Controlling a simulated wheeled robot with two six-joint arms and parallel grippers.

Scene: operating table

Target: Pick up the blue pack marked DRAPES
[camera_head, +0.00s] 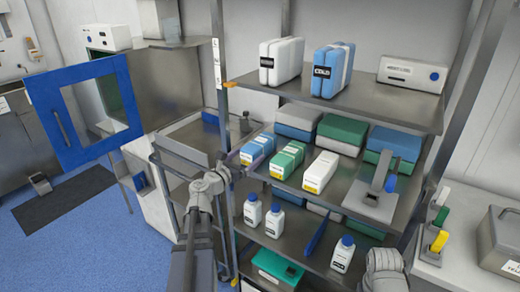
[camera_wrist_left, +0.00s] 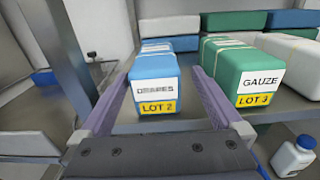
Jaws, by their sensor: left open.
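The blue pack marked DRAPES (camera_head: 258,147) stands on the middle shelf, at the left end of a row of packs. In the left wrist view the pack (camera_wrist_left: 155,82) shows a white band, its label and a yellow LOT 2 strip. My left gripper (camera_wrist_left: 162,76) is open, with one finger on each side of the pack's near end. I cannot tell whether either finger touches it. The right finger is in the gap beside the green GAUZE pack (camera_wrist_left: 258,75).
The GAUZE pack (camera_head: 288,160) and a white pack (camera_head: 320,172) stand to the right in the row. Stacked packs (camera_head: 297,118) lie behind. White bottles (camera_head: 274,220) stand on the shelf below. A grey metal stand (camera_head: 376,200) is at the shelf's right.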

